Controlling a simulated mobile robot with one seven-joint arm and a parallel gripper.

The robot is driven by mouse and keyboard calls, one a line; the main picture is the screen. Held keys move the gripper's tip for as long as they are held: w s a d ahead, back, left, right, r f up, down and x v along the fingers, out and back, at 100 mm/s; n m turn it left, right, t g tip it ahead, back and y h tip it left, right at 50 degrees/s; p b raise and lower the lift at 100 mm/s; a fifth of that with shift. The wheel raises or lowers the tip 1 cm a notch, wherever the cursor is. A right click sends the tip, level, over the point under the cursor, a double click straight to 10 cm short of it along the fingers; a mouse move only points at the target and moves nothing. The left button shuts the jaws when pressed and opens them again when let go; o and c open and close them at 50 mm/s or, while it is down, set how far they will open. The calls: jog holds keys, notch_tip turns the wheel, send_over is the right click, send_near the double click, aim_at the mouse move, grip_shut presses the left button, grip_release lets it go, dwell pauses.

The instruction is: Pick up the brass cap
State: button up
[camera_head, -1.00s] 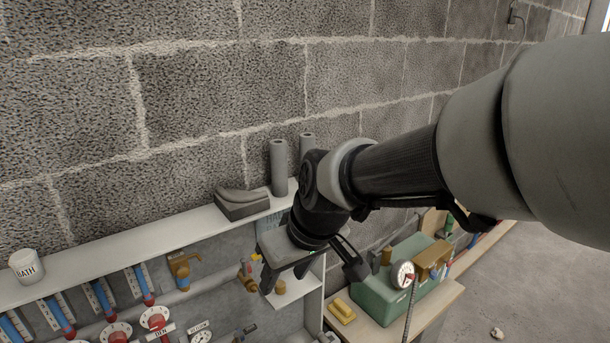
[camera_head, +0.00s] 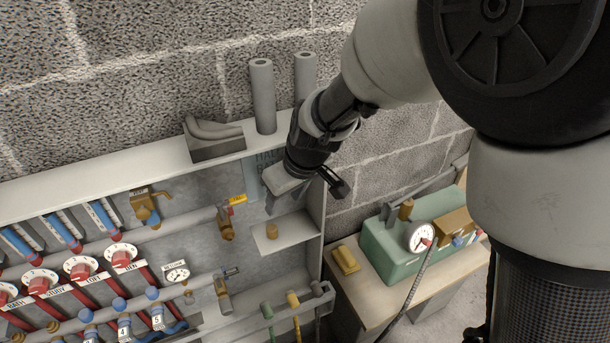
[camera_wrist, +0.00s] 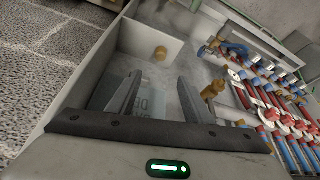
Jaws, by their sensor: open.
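The brass cap (camera_head: 272,231) is a small tan cylinder standing on a little white shelf (camera_head: 288,236) at the right end of the wall cabinet. In the wrist view the cap (camera_wrist: 160,53) shows on the shelf beyond the fingertips, roughly between their lines. My gripper (camera_head: 284,200) is open and empty, above the shelf and apart from the cap. In the wrist view its two fingers (camera_wrist: 157,92) are spread wide with nothing between them.
The cabinet's right side wall (camera_head: 316,215) stands close by the shelf. A brass-bodied valve (camera_head: 226,224) with a yellow handle is just left. Grey tubes (camera_head: 262,97) and a grey block (camera_head: 213,140) stand on the ledge above. A green machine (camera_head: 400,250) sits on the bench at right.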

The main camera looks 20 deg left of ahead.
aim_at(272, 228)
jog(key=b+x, duration=0.4)
jog(key=x, duration=1.2)
jog(key=shift+f, duration=0.3)
grip_shut()
jog(key=shift+s+d+r, duration=0.1)
jog(key=shift+r, duration=0.1)
